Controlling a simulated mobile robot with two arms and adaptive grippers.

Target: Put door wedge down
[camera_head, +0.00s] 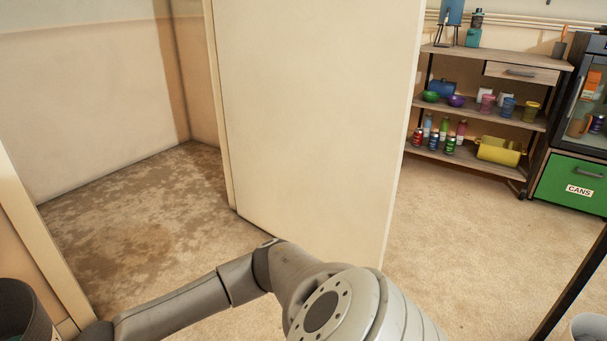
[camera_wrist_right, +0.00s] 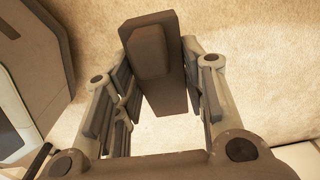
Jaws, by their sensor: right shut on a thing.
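The door wedge (camera_wrist_right: 176,88) is a dark brown block in the right wrist view. My right gripper (camera_wrist_right: 160,76) is shut on it, with a finger on either side. The wedge is over beige carpet; I cannot tell how high above it. Neither gripper shows in the head view, where a grey arm of mine crosses the bottom. My left gripper is in neither view.
A cream door panel (camera_head: 315,110) stands upright mid-view, with stained carpet (camera_head: 140,225) left of it. Shelves (camera_head: 480,115) with cups and cans and a green CANS drawer (camera_head: 570,185) are at right. A dark bin (camera_head: 22,305) is lower left. Open carpet (camera_head: 460,240) lies right of the door.

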